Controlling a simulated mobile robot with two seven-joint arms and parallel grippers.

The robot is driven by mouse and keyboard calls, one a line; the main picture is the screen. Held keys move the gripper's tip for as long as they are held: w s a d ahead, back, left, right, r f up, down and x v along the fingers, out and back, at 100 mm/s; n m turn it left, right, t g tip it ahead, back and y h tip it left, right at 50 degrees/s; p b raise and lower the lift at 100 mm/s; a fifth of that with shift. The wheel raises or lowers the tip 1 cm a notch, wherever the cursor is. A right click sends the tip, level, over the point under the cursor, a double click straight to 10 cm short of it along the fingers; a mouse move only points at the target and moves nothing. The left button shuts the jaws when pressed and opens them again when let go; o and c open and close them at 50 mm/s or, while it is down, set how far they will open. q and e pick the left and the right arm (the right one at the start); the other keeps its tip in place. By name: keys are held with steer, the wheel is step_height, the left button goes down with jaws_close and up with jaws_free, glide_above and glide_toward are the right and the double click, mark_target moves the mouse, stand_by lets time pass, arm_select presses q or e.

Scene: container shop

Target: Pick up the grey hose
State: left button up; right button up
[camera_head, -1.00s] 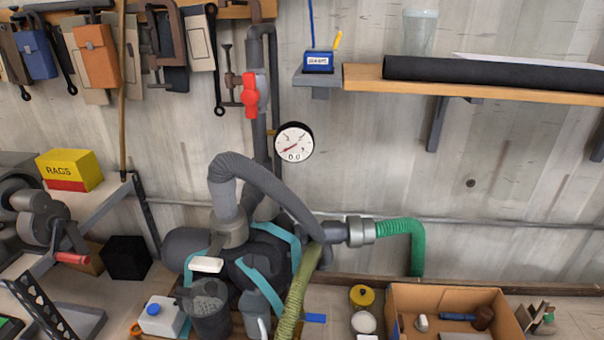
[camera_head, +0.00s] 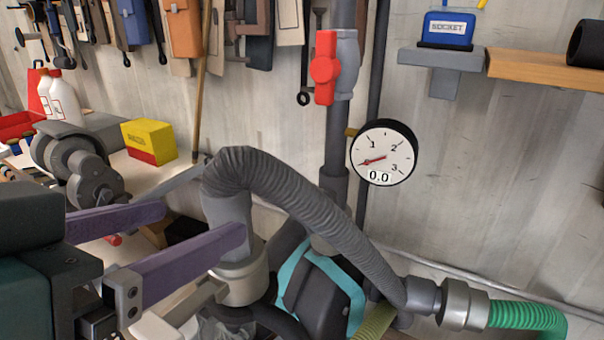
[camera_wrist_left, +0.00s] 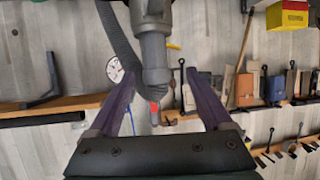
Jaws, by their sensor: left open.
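The grey corrugated hose (camera_head: 300,205) arches up from a grey port on the pump and runs down right to a metal coupling. Its upright left leg (camera_head: 225,212) stands at my left gripper (camera_head: 202,222). The gripper is open, with two purple fingers; the nearer fingertip overlaps the hose's base in the picture. In the left wrist view the hose (camera_wrist_left: 122,50) curves beside a smooth grey cuff (camera_wrist_left: 154,62), which shows between the spread fingers (camera_wrist_left: 160,78). I cannot tell whether a finger touches it. My right gripper is not in view.
A pressure gauge (camera_head: 384,153) and a red valve handle (camera_head: 325,68) are on the wall pipe behind the hose. A green hose (camera_head: 528,318) joins the coupling (camera_head: 462,305). A yellow box (camera_head: 149,141) stands on the bench at left. Tools hang above.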

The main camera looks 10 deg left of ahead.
mark_target(207, 213)
arm_select(q)
steer(key=p+x, duration=0.1)
steer(key=x, duration=0.2)
steer(key=shift+w+r, duration=0.1)
steer(key=shift+r, duration=0.05)
steer(key=shift+w+d+p, duration=0.1)
steer(key=shift+w+p, duration=0.2)
steer(key=shift+s+d+f+p+x, duration=0.15)
steer(key=shift+p+x, duration=0.2)
steer(key=shift+x, duration=0.45)
steer(key=shift+d+f+p+x, duration=0.15)
steer(key=shift+p+x, duration=0.2)
steer(key=shift+x, duration=0.4)
steer(key=shift+s+a+f+p+x, duration=0.1)
steer(key=shift+p+x, duration=0.25)
steer(key=shift+x, duration=0.45)
steer(key=shift+w+d+f, duration=0.2)
steer(key=shift+w+f, duration=0.15)
steer(key=shift+w, duration=0.2)
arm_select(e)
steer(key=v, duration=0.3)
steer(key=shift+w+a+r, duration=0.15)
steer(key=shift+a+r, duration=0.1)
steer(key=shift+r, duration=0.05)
arm_select(q)
jaws_close()
